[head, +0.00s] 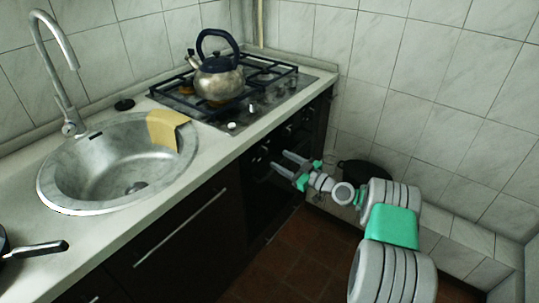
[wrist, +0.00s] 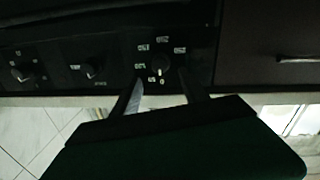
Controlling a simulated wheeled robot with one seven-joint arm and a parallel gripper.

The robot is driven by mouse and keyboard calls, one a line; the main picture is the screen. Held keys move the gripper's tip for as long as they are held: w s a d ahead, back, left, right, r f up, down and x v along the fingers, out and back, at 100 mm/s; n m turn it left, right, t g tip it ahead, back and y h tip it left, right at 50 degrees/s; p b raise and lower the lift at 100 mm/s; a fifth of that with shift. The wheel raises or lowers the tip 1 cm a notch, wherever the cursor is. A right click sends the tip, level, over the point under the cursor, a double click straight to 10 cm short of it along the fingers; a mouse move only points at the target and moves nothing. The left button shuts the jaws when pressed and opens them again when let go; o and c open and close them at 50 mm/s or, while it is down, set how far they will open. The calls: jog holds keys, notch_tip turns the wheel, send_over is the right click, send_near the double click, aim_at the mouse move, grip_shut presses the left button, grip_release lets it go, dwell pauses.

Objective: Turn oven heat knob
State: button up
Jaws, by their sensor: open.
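The dark oven front (head: 285,133) is below the counter, under the stove. In the wrist view, its panel has a knob with markings around it (wrist: 158,68). Two more knobs are to its left, one in the middle (wrist: 92,69) and one at the far left (wrist: 22,72). My gripper (head: 278,159) is open and points at the oven panel. In the wrist view, the fingers of my gripper (wrist: 160,84) are on either side of the marked knob. The picture is dark, and I cannot tell whether they touch it.
A kettle (head: 218,82) stands on the gas stove (head: 262,97). The sink (head: 75,185) with a yellow cloth (head: 168,127) is to the left. A black pot (head: 362,172) is low behind my arm. A pan handle (head: 38,249) is at the lower left. The tiled floor (head: 285,260) is clear.

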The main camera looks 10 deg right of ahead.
aim_at(266, 153)
jog(key=x, duration=0.6)
jog(key=shift+w+a, duration=0.2)
jog(key=shift+c, duration=0.2)
grip_shut()
